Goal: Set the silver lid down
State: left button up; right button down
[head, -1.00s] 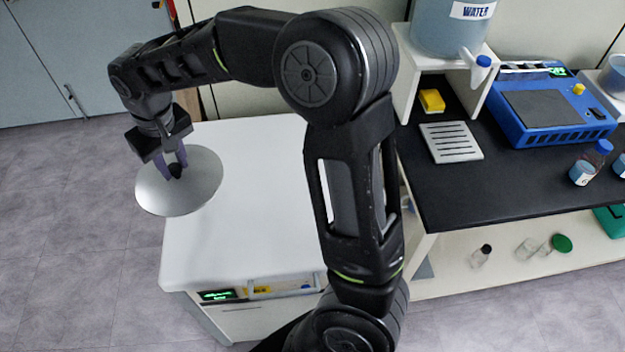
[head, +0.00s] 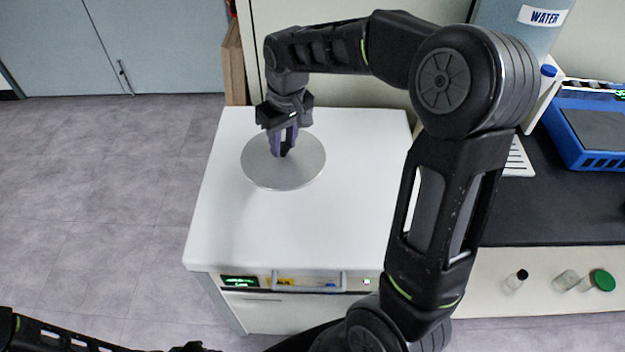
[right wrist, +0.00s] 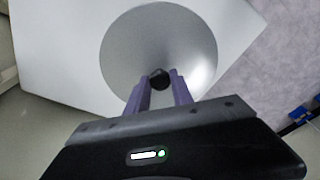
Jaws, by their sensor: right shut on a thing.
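The silver lid (head: 305,172) is a round, shiny disc with a small black knob (right wrist: 160,78) at its centre. My right gripper (head: 284,150) is shut on the knob from above, with purple fingers on either side of it in the right wrist view. The lid looks about level over the back left part of the white cabinet top (head: 330,225). I cannot tell whether its underside touches the top. My left gripper is not clearly visible; only part of that arm shows at the bottom left.
The white top is bare around the lid, with open floor to its left. A black bench (head: 560,215) stands to the right, with a blue device (head: 598,135) and a water container (head: 520,30).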

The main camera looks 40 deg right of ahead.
aim_at(311, 152)
jog(key=shift+n, duration=0.3)
jog(key=s+d+f, duration=0.1)
jog(key=d, duration=0.1)
jog(key=s+d+f+b, duration=0.1)
jog(key=d, duration=0.1)
jog(key=s+d+f, duration=0.1)
jog(key=shift+d+f, duration=0.15)
jog(key=shift+d, duration=0.25)
notch_tip(311, 152, down, 6)
jog(key=shift+f, duration=0.15)
jog(key=shift+f, duration=1.8)
jog(key=shift+f, duration=0.2)
jog(key=c, duration=1.1)
grip_release()
